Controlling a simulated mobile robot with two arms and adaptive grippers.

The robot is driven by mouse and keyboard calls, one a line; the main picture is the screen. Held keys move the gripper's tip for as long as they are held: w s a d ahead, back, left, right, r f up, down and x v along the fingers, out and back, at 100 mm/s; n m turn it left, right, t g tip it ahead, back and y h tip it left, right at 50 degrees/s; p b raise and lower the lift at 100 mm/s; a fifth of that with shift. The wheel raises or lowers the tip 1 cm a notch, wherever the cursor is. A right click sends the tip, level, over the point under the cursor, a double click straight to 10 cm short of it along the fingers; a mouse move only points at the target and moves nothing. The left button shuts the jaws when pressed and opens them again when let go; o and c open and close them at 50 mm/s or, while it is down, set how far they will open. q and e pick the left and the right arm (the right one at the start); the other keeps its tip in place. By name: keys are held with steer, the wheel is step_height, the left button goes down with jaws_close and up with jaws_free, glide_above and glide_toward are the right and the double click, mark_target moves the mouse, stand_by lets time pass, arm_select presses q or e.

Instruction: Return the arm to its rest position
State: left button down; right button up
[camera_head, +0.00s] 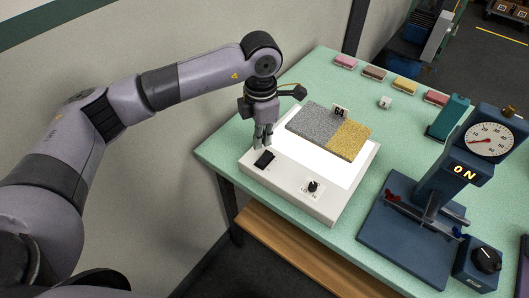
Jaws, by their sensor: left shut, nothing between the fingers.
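My left arm reaches in from the left, over the near left edge of the green table. My left gripper (263,137) points down with its fingers together and holds nothing. It is over the left side of a white light box (325,210), close above a black rocker switch (264,159). I cannot tell whether the fingertips touch the box. On the lit top lies a flat sample, half grey (311,121) and half yellow (348,140), with a tag reading 64. My right gripper is not in view.
A blue machine (412,222) with a dial and a lit ON sign stands at the right. Several small coloured blocks (405,84) lie along the table's back, with a small white piece (384,102) nearer. The green tabletop (320,75) is clear behind the light box.

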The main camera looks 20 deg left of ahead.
arm_select(q)
steer(key=shift+r, duration=0.3)
